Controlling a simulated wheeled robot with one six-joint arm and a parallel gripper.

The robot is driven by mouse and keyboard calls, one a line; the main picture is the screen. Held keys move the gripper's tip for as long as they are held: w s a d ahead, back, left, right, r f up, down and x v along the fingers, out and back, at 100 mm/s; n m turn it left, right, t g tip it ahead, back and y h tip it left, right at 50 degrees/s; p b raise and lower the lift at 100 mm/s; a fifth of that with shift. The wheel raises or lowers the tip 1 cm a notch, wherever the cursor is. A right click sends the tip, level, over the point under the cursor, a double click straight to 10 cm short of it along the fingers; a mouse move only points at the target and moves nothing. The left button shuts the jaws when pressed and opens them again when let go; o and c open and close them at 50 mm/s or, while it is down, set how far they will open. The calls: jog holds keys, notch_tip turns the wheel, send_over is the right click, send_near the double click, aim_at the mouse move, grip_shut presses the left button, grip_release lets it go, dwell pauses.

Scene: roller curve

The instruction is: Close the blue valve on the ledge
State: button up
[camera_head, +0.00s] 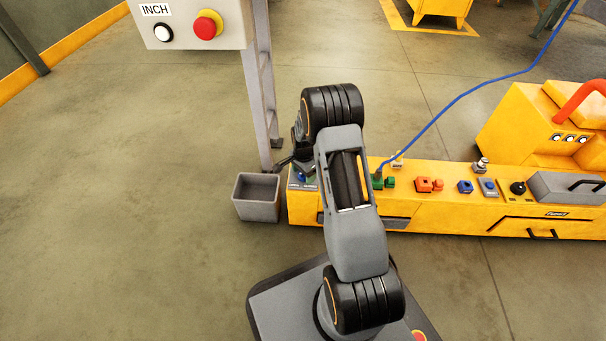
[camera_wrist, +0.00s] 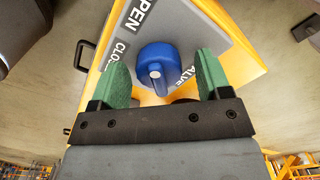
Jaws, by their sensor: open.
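The blue valve (camera_wrist: 157,57) fills the middle of the wrist view, a round blue knob with a pale grey rounded piece at its lower edge. It sits on a grey plate (camera_wrist: 213,22) with partly cut-off labels reading "OPEN", "CLOS" and "VALVE". My gripper (camera_wrist: 162,62) is open, its two green fingers on either side of the valve. I cannot tell whether a finger touches it.
A grey open bin (camera_head: 257,196) stands at the ledge's left end, near a grey post (camera_head: 258,90). Along the ledge sit an orange fitting (camera_head: 427,184), blue parts (camera_head: 465,187), a black knob (camera_head: 517,188) and a grey handled box (camera_head: 570,188). A blue hose (camera_head: 450,101) rises from a green connector.

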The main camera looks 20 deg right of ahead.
jog(key=shift+c, duration=0.2)
jog(key=c, duration=0.9)
jog(key=shift+r+n+p, duration=0.1)
jog(key=shift+n+p, duration=0.2)
jog(key=n+p, duration=0.1)
jog(key=n, duration=0.2)
jog(key=shift+p, duration=0.35)
jog(key=n+p, duration=0.2)
jog(key=n, duration=0.3)
jog(key=shift+w+n, duration=0.1)
jog(key=shift+n, duration=0.2)
jog(key=n+p, duration=0.1)
jog(key=n, duration=0.3)
jog(key=shift+n+p, duration=0.45)
jog(key=shift+n, duration=2.05)
